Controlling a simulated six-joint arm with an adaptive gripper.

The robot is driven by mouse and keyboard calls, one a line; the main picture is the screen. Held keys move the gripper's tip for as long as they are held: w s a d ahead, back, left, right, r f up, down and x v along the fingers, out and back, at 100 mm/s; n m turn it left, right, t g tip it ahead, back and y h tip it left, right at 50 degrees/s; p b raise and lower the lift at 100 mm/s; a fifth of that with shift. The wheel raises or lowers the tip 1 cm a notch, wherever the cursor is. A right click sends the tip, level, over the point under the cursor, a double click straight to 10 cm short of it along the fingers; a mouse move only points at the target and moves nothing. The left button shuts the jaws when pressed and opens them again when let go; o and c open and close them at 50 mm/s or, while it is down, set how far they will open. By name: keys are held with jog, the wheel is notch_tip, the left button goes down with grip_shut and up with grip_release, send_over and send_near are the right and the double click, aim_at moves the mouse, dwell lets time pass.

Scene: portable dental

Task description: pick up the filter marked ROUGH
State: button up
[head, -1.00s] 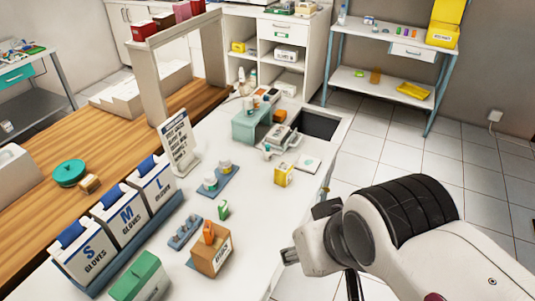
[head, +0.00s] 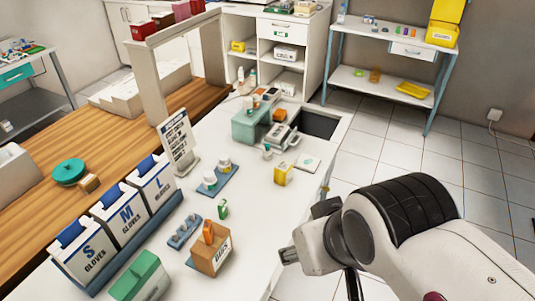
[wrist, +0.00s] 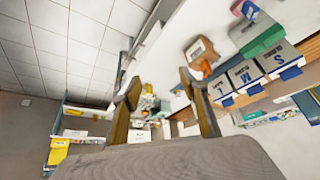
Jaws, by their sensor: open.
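No filter with a readable ROUGH mark shows in either view, so I cannot tell which item it is. Small coloured items (head: 378,25) lie on the back-right bench, too small to read. My gripper (wrist: 158,85) is open in the wrist view, its two fingers apart with nothing held between them. In the head view my arm's end hangs at the lower right, beside the counter's right edge; its fingers are not clear there.
A steel-legged bench (head: 392,40) stands back right. Tiled floor (head: 390,140) between is clear.

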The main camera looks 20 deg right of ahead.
jog(key=shift+w, duration=0.1)
jog(key=w+a+r+t+y, duration=0.1)
jog(key=w+a+r+t, duration=0.15)
jog(key=w, duration=0.85)
jog(key=w+a+r+t+y, duration=0.1)
jog(key=w+a+r, duration=0.15)
jog(key=w, duration=0.75)
jog(key=w+f+m+t+h, duration=0.1)
jog(key=w+f+m+t, duration=0.2)
jog(key=w, duration=1.5)
jog(key=w+d+f+m+h, duration=0.1)
jog(key=w+d+f+h, duration=0.1)
jog(key=w+f, duration=0.45)
jog(key=w+d+f+m+h, duration=0.1)
jog(key=w+d+f+h, duration=0.15)
jog(key=f, duration=0.35)
jog(key=w+d+f+m+h, duration=0.2)
jog(key=w+d+f, duration=0.2)
jog(key=f, duration=0.2)
jog(key=g+h, duration=0.2)
jog(key=h, duration=0.1)
send_near(267, 151)
jog(key=w, duration=0.3)
jog(key=shift+d+m+t, duration=0.25)
jog(key=shift+d+m, duration=0.15)
jog(key=shift+s+d+f, duration=0.15)
jog(key=shift+d+f, duration=0.05)
jog(key=shift+f, duration=0.1)
jog(key=shift+d, duration=0.1)
